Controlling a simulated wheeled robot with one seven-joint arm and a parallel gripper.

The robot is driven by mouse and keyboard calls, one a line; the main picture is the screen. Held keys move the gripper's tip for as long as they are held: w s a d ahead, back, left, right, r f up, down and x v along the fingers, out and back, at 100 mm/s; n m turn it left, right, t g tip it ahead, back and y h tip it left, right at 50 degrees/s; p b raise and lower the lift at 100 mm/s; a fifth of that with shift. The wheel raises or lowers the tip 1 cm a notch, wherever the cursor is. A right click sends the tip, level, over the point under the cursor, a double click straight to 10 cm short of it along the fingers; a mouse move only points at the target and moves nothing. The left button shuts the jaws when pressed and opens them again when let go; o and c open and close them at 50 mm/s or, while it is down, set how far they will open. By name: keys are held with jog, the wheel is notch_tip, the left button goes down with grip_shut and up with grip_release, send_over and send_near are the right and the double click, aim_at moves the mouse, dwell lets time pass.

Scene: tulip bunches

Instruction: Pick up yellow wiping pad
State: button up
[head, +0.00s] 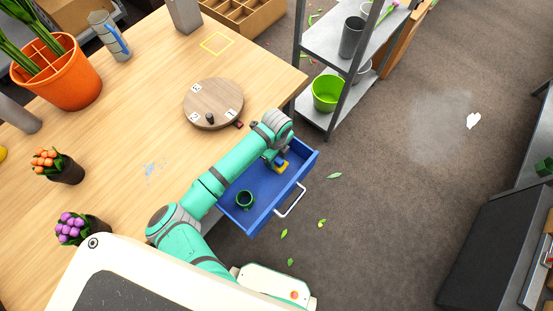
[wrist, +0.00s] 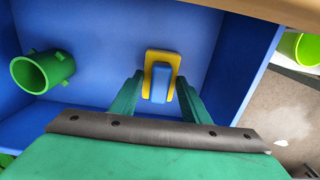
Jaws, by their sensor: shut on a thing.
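The yellow wiping pad (head: 281,168) has a blue grip on top and lies in the open blue drawer, towards its far end. In the wrist view the pad (wrist: 149,60) sits between the fingers of my gripper (wrist: 158,88). My gripper (head: 277,160) reaches down into the drawer and is shut on the pad's blue grip. The pad appears to be at the drawer floor; any small gap beneath it cannot be told. My arm hides part of the pad in the head view.
The wooden table (head: 130,130) edge overhangs the drawer's side. A grey shelf (head: 318,115) with a lime pot (head: 326,92) stands beyond. Leaves lie on the floor.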

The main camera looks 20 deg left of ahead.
notch_tip(320, 180, up, 17)
jog(key=shift+r, duration=0.15)
dwell(0.4)
jog(key=shift+o, duration=1.1)
jog(key=shift+c, duration=0.7)
jog(key=shift+w, duration=0.1)
